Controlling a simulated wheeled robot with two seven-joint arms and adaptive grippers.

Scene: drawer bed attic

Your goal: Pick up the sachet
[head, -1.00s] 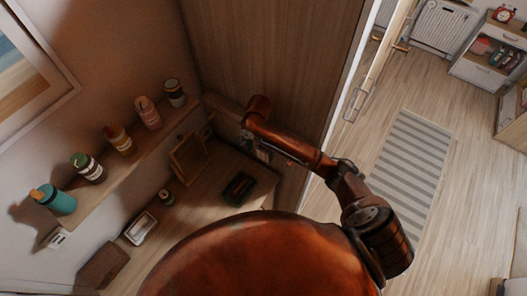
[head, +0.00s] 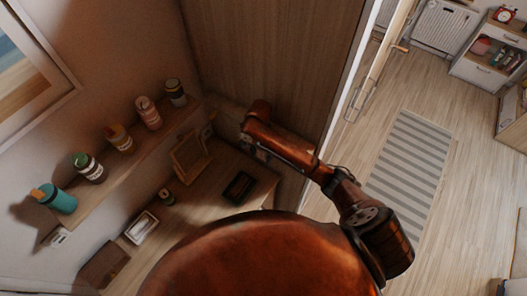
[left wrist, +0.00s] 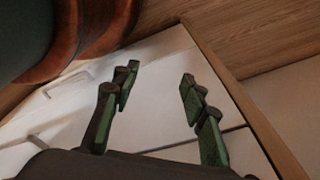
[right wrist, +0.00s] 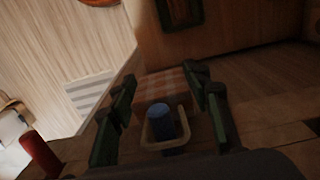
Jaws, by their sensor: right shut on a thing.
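A blue cylinder (right wrist: 161,120) and a pale square-rimmed holder (right wrist: 150,139) show below the sachet. A desk (head: 205,205) holds a dark tray (head: 239,187) and a frame (head: 190,153). A shelf (head: 135,158) carries several bottles. Floor around the striped rug (head: 410,165) is clear.

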